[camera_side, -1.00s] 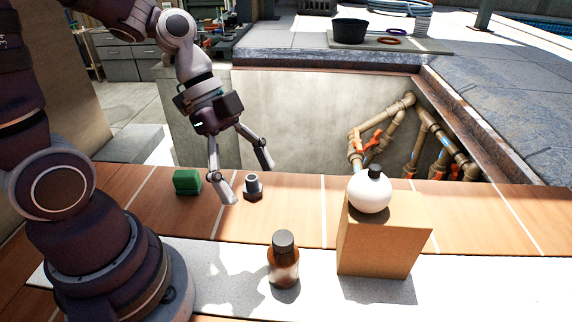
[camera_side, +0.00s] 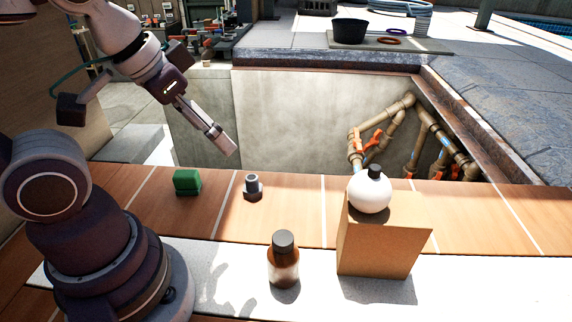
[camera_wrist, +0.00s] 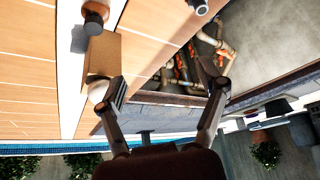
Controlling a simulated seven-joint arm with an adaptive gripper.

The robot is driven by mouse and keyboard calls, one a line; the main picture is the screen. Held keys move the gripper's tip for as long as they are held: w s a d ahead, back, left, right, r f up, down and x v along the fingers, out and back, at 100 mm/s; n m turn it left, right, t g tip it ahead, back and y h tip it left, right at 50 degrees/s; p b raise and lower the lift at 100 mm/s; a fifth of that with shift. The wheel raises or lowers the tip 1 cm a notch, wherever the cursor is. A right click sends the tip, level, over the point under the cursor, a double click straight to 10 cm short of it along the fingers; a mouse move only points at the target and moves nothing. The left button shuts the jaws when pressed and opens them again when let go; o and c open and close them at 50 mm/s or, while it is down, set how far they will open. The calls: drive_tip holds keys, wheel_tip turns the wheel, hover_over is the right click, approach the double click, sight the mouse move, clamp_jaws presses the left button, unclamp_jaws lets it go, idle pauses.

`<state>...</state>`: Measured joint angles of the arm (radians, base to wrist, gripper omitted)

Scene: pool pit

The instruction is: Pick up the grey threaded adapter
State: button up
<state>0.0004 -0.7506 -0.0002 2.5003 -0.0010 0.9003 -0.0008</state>
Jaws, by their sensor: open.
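The grey threaded adapter (camera_side: 252,186) stands upright on a dark base on the wooden deck, near the pit edge. In the wrist view a grey round part that looks like the adapter (camera_wrist: 199,6) is cut off at the top edge. My gripper (camera_side: 222,141) is raised above and to the left of the adapter in the side view, clear of it and tilted. It is seen nearly edge-on there. In the wrist view my gripper (camera_wrist: 164,86) shows its two fingers spread wide with nothing held between them.
A green block (camera_side: 187,181) lies left of the adapter. A brown bottle (camera_side: 284,262) stands in front. A cardboard box (camera_side: 380,240) to the right carries a white round flask (camera_side: 369,191). Behind the deck is the open pit with tan pipes (camera_side: 410,135).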

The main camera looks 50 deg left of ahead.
idle(0.4)
drive_tip(key=shift+c, duration=1.2)
drive_tip(key=n+g, duration=0.6)
drive_tip(key=n, duration=0.9)
hover_over(252, 177)
drive_tip(key=f, duration=0.9)
drive_tip(key=shift+w, duration=0.35)
drive_tip(key=f, duration=1)
drive_tip(key=shift+s+f, duration=0.1)
drive_tip(key=shift+s, duration=0.25)
clamp_jaws()
